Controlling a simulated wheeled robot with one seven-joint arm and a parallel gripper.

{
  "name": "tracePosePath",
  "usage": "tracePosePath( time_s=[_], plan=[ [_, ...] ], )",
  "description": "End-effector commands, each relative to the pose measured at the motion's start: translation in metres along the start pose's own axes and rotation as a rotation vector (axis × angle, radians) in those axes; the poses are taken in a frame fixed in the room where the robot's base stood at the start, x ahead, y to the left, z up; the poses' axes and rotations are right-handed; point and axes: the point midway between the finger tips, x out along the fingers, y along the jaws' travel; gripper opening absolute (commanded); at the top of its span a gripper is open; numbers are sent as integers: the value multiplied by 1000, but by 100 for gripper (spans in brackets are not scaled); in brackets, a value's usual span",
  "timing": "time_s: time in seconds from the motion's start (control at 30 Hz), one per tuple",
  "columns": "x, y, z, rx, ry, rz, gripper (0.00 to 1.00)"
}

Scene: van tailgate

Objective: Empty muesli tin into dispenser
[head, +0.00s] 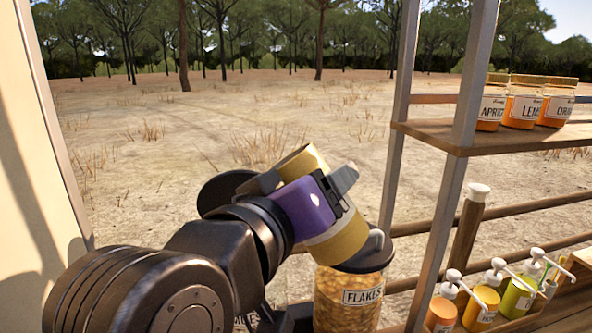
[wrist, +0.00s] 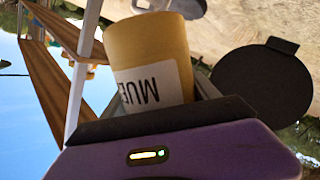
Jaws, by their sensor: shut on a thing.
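The yellow muesli tin (head: 340,240) is held tilted in my gripper (head: 303,175), leaning from upper left to lower right. In the wrist view the tin (wrist: 150,45) shows part of a white label reading "MUE", upside down. My gripper is shut around its side. The tin's lower end is near the dark lid of the flakes jar; I cannot tell whether they touch. The tin's mouth and contents are hidden. A round dark disc (wrist: 262,85), perhaps an open lid, also shows behind my wrist in the head view (head: 222,190).
The flakes jar (head: 347,298) stands just below the tin. Several pump bottles (head: 483,300) stand at the lower right. Orange jars (head: 525,108) sit on a shelf (head: 480,135) at the upper right. A metal post (head: 445,190) rises between. Open ground lies beyond.

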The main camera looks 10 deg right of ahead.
Motion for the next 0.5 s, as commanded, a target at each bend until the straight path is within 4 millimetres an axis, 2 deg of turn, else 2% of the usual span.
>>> tracePosePath(
  time_s=[0.03,0.27,0.3,0.5],
  plan=[
    [-1,5,-6,-57,4,12,17],
    [-2,11,-12,-325,22,65,17],
    [-2,1,-11,-383,26,74,17],
    [-6,-23,-19,-652,45,130,17]
  ],
)
